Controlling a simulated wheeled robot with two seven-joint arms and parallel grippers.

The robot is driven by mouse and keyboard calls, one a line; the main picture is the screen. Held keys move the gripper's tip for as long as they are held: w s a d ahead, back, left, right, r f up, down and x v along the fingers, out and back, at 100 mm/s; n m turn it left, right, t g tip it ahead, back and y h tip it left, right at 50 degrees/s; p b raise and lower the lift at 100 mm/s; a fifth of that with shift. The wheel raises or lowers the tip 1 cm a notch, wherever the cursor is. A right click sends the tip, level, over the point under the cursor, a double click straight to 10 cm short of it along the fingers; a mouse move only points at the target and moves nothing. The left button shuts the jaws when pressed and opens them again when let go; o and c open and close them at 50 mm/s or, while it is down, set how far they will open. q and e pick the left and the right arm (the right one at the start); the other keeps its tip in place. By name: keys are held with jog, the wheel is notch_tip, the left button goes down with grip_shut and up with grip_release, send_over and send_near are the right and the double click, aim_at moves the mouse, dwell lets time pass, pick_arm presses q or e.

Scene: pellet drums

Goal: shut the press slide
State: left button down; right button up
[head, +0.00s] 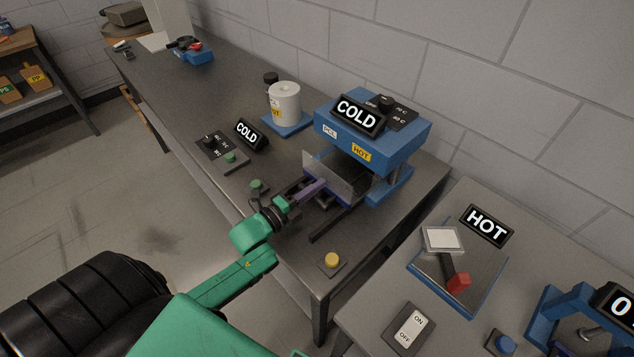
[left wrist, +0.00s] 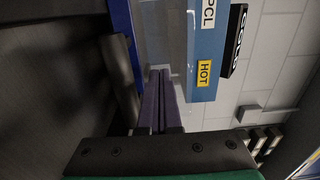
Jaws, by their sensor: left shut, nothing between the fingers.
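The blue press (head: 372,130) stands on the dark bench with a COLD display, a PCL label and a HOT label. Its slide has a clear front panel (head: 318,172) and sticks out from under the press head toward my arm. Dark rails (head: 332,222) run out in front of it. My left gripper (head: 319,186) has purple fingers, shut and empty, with their tips at the clear panel. In the left wrist view the shut fingers (left wrist: 160,78) point at the clear panel (left wrist: 165,35); contact cannot be told. My right gripper is in neither view.
A white canister (head: 284,98) on a blue base stands left of the press. A second COLD display (head: 247,133) and several buttons, including a yellow one (head: 332,260), sit near the bench's front. Another table with a HOT sign (head: 486,226) stands at the right.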

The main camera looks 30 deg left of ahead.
aim_at(336, 172)
pick_arm(q)
jog(key=shift+w+f, duration=0.1)
jog(key=shift+w, duration=0.1)
jog(key=shift+w, duration=0.2)
jog(key=b+x, duration=0.4)
jog(key=x, duration=0.2)
jog(key=shift+w+d+f, duration=0.1)
jog(key=shift+d+f, duration=0.05)
jog(key=shift+w+r, duration=0.1)
jog(key=shift+r, duration=0.3)
jog(key=shift+f, duration=0.1)
